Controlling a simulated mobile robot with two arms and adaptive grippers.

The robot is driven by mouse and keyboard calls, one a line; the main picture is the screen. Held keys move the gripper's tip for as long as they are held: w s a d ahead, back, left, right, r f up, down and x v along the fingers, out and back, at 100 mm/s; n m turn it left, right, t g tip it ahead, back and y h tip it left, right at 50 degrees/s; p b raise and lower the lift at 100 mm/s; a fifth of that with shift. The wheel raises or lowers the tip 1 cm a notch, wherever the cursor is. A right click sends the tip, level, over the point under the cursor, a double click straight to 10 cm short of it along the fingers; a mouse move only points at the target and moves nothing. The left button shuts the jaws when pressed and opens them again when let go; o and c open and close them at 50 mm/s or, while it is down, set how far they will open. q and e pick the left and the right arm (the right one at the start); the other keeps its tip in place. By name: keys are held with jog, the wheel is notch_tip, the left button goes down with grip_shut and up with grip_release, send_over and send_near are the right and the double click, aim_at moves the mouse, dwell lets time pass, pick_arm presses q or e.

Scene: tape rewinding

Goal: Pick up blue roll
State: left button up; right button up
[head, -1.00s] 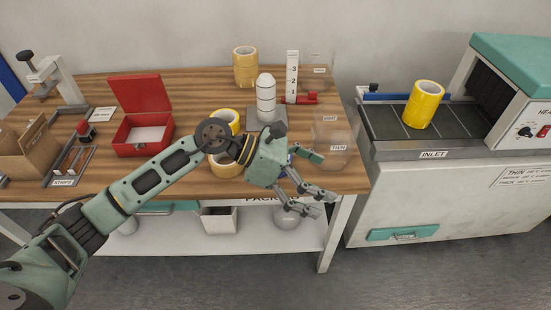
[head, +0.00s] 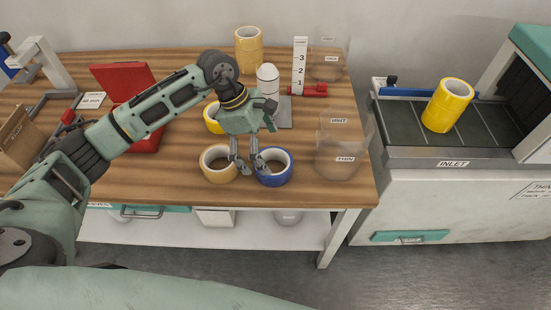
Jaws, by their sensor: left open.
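The blue roll (head: 274,168) lies flat on the wooden table near its front edge. It is a ring of blue tape with a pale core. My left gripper (head: 246,170) is open and points down, with its fingers between the tan roll (head: 217,165) and the blue roll. One finger is at the left rim of the blue roll; I cannot tell whether it touches. My right gripper is not in view.
A yellow roll (head: 213,118) lies partly behind my left gripper. A white cylinder (head: 268,84) stands behind it, with a stack of yellow rolls (head: 249,49) at the back. Clear containers (head: 338,152) stand right of the blue roll. The table (head: 180,179) is bare at front left.

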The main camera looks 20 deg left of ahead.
aim_at(273, 171)
pick_arm(q)
jog(key=p+x, duration=0.1)
jog(key=x, duration=0.2)
jog(key=shift+s+f, duration=0.1)
jog(key=shift+p+x, duration=0.35)
jog(key=shift+x, duration=0.8)
jog(key=shift+f, duration=0.25)
jog(key=shift+c, duration=1.4)
jog(key=c, duration=0.7)
jog(key=shift+w+r, duration=0.1)
jog(key=shift+w, duration=0.1)
jog(key=c, duration=0.3)
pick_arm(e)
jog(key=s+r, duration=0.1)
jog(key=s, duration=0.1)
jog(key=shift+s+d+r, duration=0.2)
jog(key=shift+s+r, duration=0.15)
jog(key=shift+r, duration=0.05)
